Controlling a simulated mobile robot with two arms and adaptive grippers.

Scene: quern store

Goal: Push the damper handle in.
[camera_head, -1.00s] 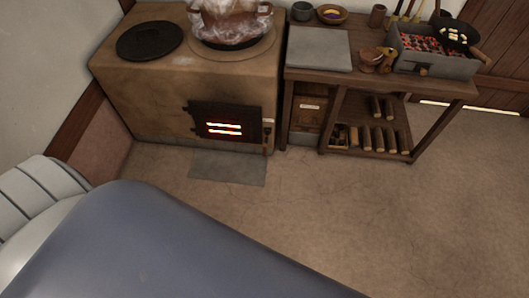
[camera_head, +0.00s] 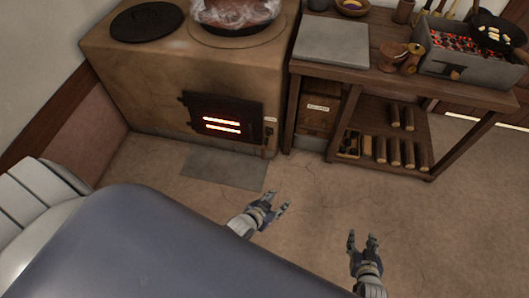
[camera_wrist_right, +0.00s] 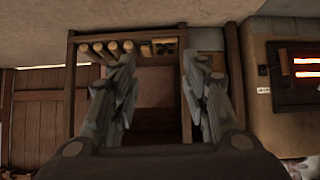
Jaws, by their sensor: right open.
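The clay stove (camera_head: 150,75) stands at the back left in the head view, with a dark iron fire door (camera_head: 222,117) whose two slots glow. What looks like the damper handle, a small dark piece (camera_head: 269,132), sits right of the door below a pale label; how far it sticks out is hard to tell. My left gripper (camera_head: 279,199) is open and empty over the floor, in front of the stove's right end. My right gripper (camera_head: 363,238) is open and empty farther right; its spread fingers (camera_wrist_right: 157,85) show in the right wrist view. Neither touches the stove.
A wooden bench (camera_head: 440,85) with split logs on its lower shelf stands right of the stove, bearing a grey slab (camera_head: 332,43) and a glowing charcoal brazier (camera_head: 455,65).

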